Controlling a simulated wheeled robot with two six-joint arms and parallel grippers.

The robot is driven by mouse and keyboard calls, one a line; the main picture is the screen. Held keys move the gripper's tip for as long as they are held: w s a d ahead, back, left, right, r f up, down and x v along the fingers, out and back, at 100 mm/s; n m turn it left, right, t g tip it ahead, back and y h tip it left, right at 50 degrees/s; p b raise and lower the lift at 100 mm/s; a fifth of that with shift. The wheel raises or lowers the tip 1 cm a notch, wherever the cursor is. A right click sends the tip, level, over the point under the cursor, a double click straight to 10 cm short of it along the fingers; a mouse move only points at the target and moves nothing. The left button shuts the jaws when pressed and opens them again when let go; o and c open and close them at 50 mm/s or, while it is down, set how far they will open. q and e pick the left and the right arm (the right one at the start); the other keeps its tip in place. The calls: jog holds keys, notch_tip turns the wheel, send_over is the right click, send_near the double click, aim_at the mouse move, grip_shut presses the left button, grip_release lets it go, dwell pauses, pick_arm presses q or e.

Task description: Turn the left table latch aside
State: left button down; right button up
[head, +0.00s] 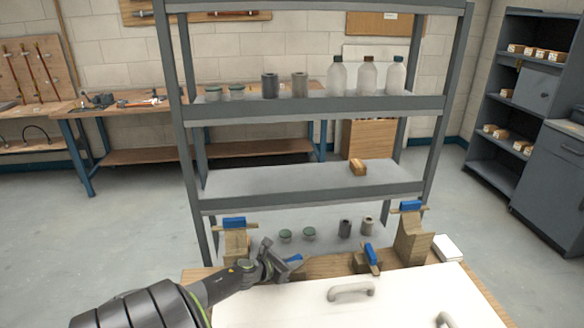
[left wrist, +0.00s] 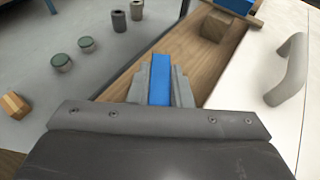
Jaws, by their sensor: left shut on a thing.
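The left table latch (head: 294,259) is a small blue bar at the wooden table's far edge. My left gripper (head: 280,267) reaches it from the left and hides part of it. In the left wrist view the blue latch (left wrist: 160,82) lies lengthwise between the two grey fingers of my left gripper (left wrist: 161,88), which are shut on it. The right table latch (head: 370,253) is a blue bar on a wooden block farther right along the same edge. My right gripper is not in view.
A white panel (head: 270,307) with grey handles (head: 350,292) lies on the wooden table (head: 325,266). Wooden stands with blue bars on top, left (head: 237,243) and right (head: 411,241), flank the latches. A grey shelf rack (head: 320,110) with bottles and jars stands behind.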

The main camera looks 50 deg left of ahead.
pick_arm(q)
jog(key=c, duration=1.3)
grip_release()
notch_tip(320, 180, up, 10)
jog(key=p, duration=0.6)
